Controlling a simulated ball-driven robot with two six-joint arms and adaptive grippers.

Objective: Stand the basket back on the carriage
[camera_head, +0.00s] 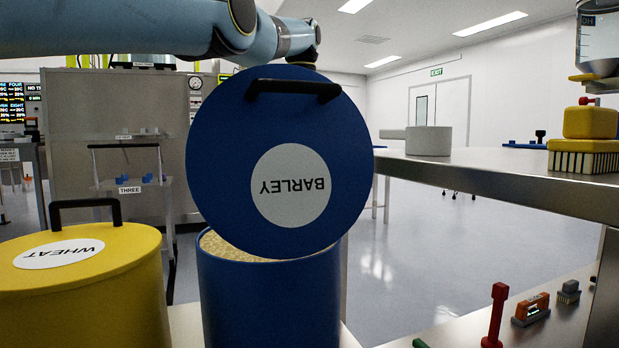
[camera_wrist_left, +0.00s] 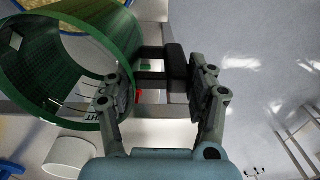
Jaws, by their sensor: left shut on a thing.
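The basket (camera_wrist_left: 125,22) is a green mesh cylinder at the upper left of the left wrist view, with its round open mouth towards the camera. A dark handle (camera_wrist_left: 177,66) projects beside its rim. My left gripper (camera_wrist_left: 160,88) is shut on this handle, its fingers on either side. In the head view my left arm comes in along the top; its gripper and the basket do not show there, with the large blue lid in front. I cannot make out the carriage for certain. My right gripper shows in neither view.
The blue lid (camera_head: 232,150) marked BARLEY is steeply tilted over a grain-filled blue bin (camera_head: 268,305). A yellow WHEAT bin (camera_head: 85,295) stands left. A steel bench (camera_head: 490,175) and a lower surface with a red tool (camera_head: 495,315) are right. Open floor lies between.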

